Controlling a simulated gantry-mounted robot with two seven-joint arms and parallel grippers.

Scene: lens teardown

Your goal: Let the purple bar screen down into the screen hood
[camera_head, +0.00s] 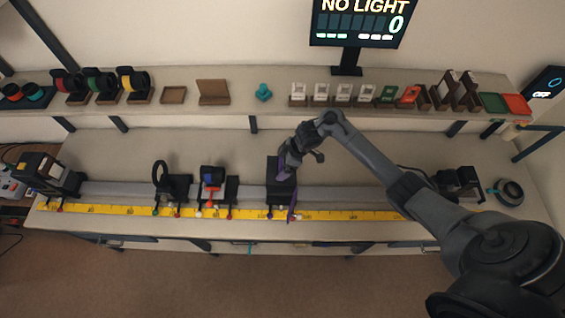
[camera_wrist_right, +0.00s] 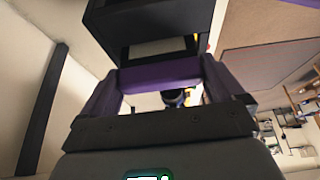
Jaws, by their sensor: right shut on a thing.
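The screen hood (camera_head: 280,190) is a black box on the rail, right of the middle carriers in the head view. My right gripper (camera_head: 286,164) is at its upper part. In the wrist view the right gripper (camera_wrist_right: 160,88) has its two fingers shut on the ends of the purple bar screen (camera_wrist_right: 160,72). Its purple bar spans between the fingers, close to a dark open-framed box (camera_wrist_right: 150,22), which looks like the hood. I cannot tell how far the screen is inside the hood. A thin purple strip (camera_head: 292,206) shows at the hood's right front. My left gripper is out of view.
A yellow ruler (camera_head: 345,215) runs along the bench front. Carriers with a black ring (camera_head: 160,174) and a red-blue part (camera_head: 211,178) stand to the left on the rail. A back shelf (camera_head: 235,108) holds coloured parts. My right arm crosses the bench's right side.

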